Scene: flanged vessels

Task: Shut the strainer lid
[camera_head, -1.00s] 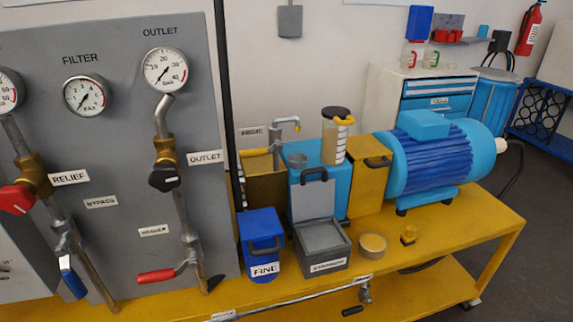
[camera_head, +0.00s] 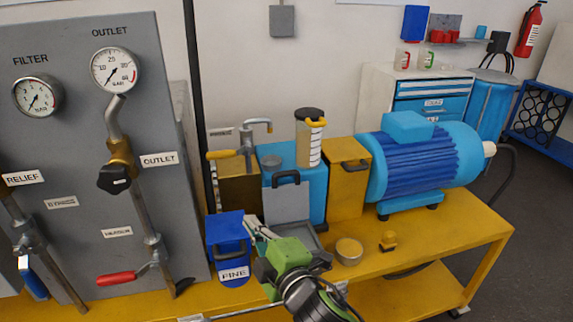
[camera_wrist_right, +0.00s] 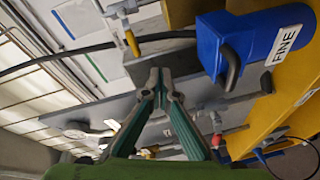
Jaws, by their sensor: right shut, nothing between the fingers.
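The strainer is a grey box with a hinged lid. In the head view its grey lid (camera_head: 287,204) stands up, open, with a dark handle at its top edge. My right gripper (camera_head: 256,226) is in front of the strainer and hides most of the box and its label. Its fingertips point up and left, near the lid's lower left side and the blue FINE box. The right gripper (camera_wrist_right: 160,76) is shut and empty in the wrist view. I cannot tell whether it touches the lid. My left gripper is not in view.
The blue FINE box (camera_head: 229,247) stands close on the left; it also shows in the wrist view (camera_wrist_right: 258,42). A round tin (camera_head: 348,251) and a small yellow item (camera_head: 388,241) lie to the right. A blue motor (camera_head: 425,160) and the gauge panel (camera_head: 75,160) flank the bench.

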